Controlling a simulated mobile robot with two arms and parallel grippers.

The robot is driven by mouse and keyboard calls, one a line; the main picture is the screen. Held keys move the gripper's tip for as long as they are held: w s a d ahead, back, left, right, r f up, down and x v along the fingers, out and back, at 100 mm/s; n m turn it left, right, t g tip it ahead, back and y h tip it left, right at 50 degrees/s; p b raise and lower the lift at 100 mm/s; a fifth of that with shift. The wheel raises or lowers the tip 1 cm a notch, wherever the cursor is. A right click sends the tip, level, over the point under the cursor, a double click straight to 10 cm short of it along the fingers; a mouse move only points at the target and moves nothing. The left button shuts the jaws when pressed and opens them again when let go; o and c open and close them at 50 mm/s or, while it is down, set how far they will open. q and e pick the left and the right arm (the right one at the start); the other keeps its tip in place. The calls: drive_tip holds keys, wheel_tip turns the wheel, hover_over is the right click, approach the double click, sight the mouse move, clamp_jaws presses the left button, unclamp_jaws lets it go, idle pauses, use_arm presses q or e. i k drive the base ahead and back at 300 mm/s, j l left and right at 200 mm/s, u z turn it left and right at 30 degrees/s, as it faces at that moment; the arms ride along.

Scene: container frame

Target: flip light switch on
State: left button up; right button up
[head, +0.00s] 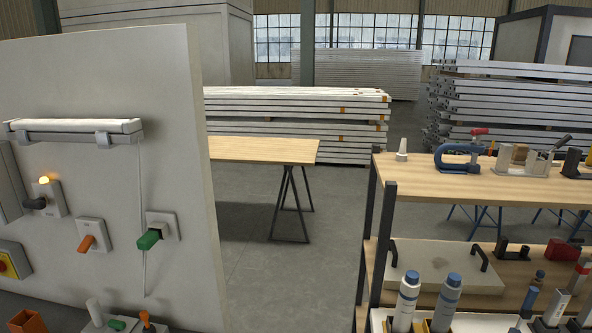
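A white wall panel (170,90) on the left carries several controls. A tube lamp (75,130) is mounted across it and looks unlit; a thin cord hangs down from its right end. I cannot tell which of these is the light switch. Neither of my grippers is in view.
Small items, including an orange box (28,320), stand below the panel. A wooden shelf unit (420,178) with tools and bottles stands at right. Open floor (280,275) lies between.

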sight(88, 239)
drive_tip(key=u, duration=1.3)
